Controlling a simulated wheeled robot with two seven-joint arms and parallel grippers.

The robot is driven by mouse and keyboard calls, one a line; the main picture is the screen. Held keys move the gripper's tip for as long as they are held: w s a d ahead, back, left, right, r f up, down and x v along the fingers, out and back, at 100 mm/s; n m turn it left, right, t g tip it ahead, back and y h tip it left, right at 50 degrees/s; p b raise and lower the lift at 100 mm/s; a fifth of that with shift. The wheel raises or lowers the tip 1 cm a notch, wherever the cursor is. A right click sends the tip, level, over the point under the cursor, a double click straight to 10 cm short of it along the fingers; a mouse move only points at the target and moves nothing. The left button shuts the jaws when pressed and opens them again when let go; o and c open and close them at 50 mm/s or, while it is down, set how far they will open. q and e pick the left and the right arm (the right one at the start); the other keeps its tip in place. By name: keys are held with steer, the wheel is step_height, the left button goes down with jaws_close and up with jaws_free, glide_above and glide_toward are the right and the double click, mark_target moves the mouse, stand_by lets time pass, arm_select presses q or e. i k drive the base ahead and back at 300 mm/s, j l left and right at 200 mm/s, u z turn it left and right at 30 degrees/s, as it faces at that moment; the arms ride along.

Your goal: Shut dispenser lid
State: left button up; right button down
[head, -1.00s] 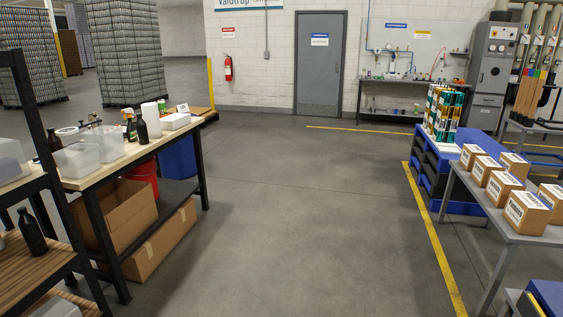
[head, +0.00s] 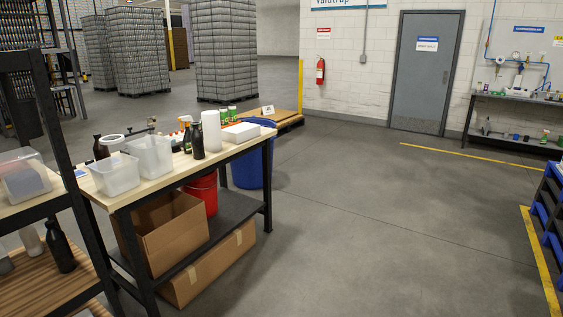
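Neither of my grippers is in view. I cannot tell for sure which thing is the dispenser. A translucent box (head: 27,178) with a sloped upper part stands on the dark-framed shelf at the left edge; whether its lid is open is unclear. A white flat box (head: 240,132) lies on the right part of the wood-topped workbench (head: 185,160). Two clear open bins, a front one (head: 115,176) and another beside it (head: 150,156), stand on the bench's left part.
A white roll (head: 211,131), dark bottles (head: 197,141) and a spray bottle crowd the bench. Under it are a red bucket (head: 203,192) and cardboard boxes (head: 165,225). A blue bin (head: 251,165) stands behind its right end. The floor (head: 370,230) to the right is clear.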

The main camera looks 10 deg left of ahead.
mark_target(153, 120)
steer(key=i+j+u, duration=0.1)
steer(key=i+u, duration=0.25)
steer(key=i, duration=0.3)
steer(key=i+u, duration=0.4)
steer(key=i, duration=0.25)
steer(key=i+l+u, duration=0.35)
steer(key=i, duration=0.3)
